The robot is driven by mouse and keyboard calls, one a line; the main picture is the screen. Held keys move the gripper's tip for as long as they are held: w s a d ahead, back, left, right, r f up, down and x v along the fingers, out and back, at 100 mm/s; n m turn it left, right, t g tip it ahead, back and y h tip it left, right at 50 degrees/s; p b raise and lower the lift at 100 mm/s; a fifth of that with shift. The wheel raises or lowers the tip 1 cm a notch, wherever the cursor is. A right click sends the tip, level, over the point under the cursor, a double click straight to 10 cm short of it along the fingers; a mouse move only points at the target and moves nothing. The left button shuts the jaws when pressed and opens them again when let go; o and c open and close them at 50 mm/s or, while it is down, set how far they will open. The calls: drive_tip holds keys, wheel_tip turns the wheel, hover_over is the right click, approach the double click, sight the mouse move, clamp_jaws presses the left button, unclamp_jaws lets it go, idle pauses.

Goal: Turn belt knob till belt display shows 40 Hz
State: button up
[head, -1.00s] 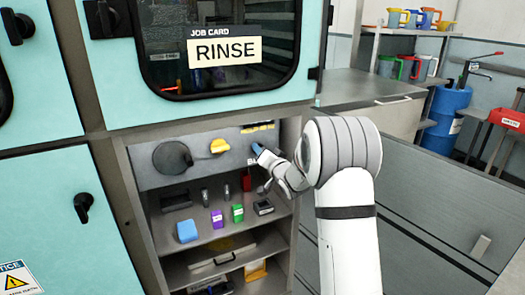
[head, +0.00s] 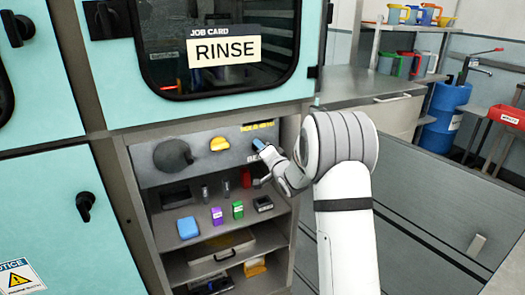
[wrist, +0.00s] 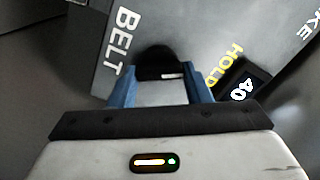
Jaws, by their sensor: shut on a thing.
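The black belt knob (wrist: 160,68) sits on the grey panel beside the white word BELT (wrist: 124,40) in the wrist view. My gripper (wrist: 162,82) has its two blue fingers on either side of the knob and is shut on it. A small dark display (wrist: 242,86) to the right of the knob reads 40 in white; any unit is not readable. A yellow HOLD label (wrist: 229,66) is beside it. In the head view my gripper (head: 260,145) reaches the right part of the panel, and the knob is hidden there.
In the head view a yellow knob (head: 219,144) and a large dark round knob (head: 172,155) are on the panel left of my gripper.

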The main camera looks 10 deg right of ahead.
drive_tip(key=o, duration=1)
drive_tip(key=v, duration=0.8)
